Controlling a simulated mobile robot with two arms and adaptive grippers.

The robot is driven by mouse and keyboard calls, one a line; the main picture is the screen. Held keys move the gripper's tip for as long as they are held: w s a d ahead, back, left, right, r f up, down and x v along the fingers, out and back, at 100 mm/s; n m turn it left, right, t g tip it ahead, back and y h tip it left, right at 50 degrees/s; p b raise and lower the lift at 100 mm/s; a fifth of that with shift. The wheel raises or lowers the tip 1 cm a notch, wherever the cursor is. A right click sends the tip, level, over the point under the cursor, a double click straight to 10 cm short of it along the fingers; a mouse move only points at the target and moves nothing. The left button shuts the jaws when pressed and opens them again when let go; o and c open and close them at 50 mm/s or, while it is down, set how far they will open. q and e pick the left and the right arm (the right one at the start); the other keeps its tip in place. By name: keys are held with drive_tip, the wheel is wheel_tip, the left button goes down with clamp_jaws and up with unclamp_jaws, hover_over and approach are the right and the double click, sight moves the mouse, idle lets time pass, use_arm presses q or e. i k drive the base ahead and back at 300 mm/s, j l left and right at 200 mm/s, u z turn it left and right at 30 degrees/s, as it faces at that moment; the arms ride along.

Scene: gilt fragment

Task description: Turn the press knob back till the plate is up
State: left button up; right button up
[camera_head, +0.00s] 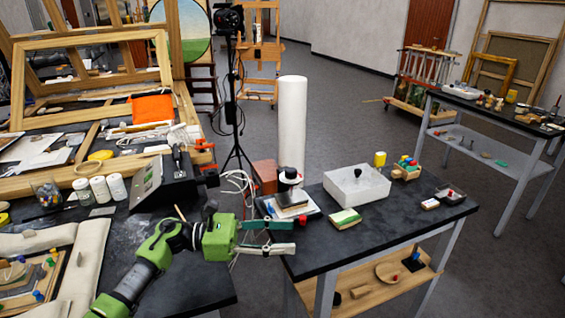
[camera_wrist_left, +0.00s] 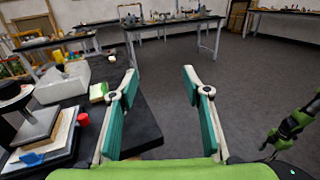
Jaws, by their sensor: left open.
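The small press stands on the near left corner of the dark table. Its round black knob (camera_head: 290,174) sits on top, above a dark plate (camera_head: 292,198) and a pale base (camera_head: 287,211). In the left wrist view the knob (camera_wrist_left: 14,97) and plate (camera_wrist_left: 38,125) are at the left edge, partly cut off. The gap under the plate is too small to judge. My left gripper (camera_head: 296,236) is open and empty, in front of the press and apart from the knob. Its spread fingers (camera_wrist_left: 160,85) show in the wrist view. A green arm of mine is at the right of that view; its gripper is unclear.
A red cap (camera_wrist_left: 83,120) lies beside the press. A tall white roll (camera_head: 292,125) rises behind. Left of the gap is a cluttered workbench (camera_head: 200,285).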

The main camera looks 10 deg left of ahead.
sight(291, 172)
drive_tip(key=i+j, duration=0.8)
